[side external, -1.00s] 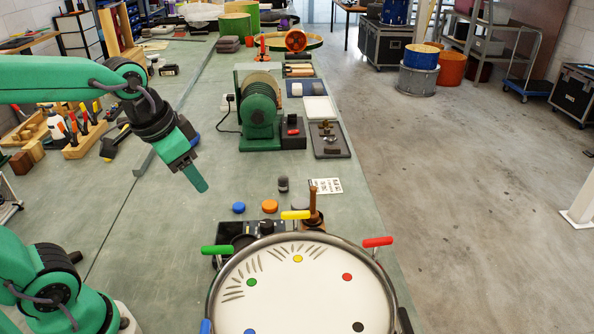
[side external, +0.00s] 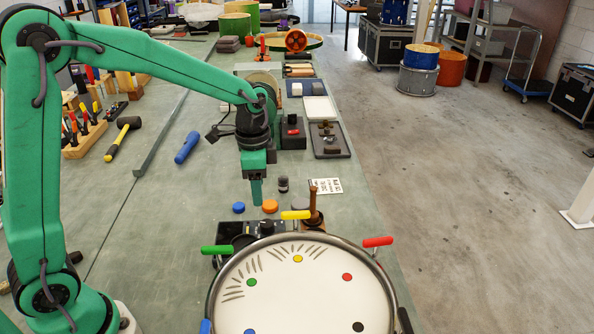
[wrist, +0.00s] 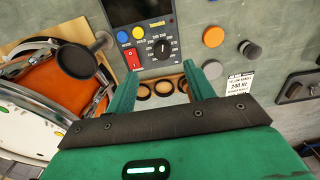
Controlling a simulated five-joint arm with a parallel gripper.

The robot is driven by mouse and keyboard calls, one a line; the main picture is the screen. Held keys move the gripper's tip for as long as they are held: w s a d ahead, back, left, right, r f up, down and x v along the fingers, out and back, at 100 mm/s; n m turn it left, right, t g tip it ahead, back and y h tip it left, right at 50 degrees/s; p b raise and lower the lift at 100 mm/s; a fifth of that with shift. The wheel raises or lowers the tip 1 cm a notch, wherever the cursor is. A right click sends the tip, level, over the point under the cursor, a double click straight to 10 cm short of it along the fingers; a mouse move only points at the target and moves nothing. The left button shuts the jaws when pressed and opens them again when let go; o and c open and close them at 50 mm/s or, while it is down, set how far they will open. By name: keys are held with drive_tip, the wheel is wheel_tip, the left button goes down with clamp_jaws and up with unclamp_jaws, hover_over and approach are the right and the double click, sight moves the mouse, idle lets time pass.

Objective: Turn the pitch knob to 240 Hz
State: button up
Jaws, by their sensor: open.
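The pitch knob (wrist: 162,48) is a black dial with a pale pointer and printed numbers around it, on a dark panel in the wrist view. The pointer's exact reading is too small to tell. My gripper (wrist: 160,86) is open and empty, its two green fingers spread on either side below the knob, not touching it. In the side view my gripper (side external: 256,202) points down above the bench, just behind the dark control unit (side external: 237,229). A white card (wrist: 238,84) reads "240 Hz" with a yellow handle mentioned.
The panel has a red switch (wrist: 133,60), a blue button (wrist: 122,36) and a yellow button (wrist: 138,33). The drum (side external: 305,290) with coloured handles stands in front of the unit.

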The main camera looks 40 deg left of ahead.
sight(267, 221)
drive_tip(key=shift+w+d+f+m+g, duration=0.15)
drive_tip(key=shift+w+f+m, duration=0.2)
drive_tip(key=shift+f, duration=0.35)
drive_tip(key=shift+w+d+f+m+g, duration=0.1)
drive_tip(key=shift+w+f+m+g, duration=0.05)
drive_tip(key=shift+w+f, duration=0.4)
drive_tip(key=shift+s+f, duration=0.1)
drive_tip(key=shift+f, duration=0.1)
drive_tip(key=shift+s+d+f, duration=0.1)
drive_tip(key=shift+f, duration=1.8)
drive_tip(key=shift+s+f, duration=0.1)
drive_tip(key=shift+f, duration=1.8)
drive_tip(key=c, duration=1)
drive_tip(key=shift+o, duration=0.2)
drive_tip(key=shift+n, duration=0.5)
drive_tip(key=shift+w+r+n, duration=0.1)
drive_tip(key=shift+n, duration=2.6)
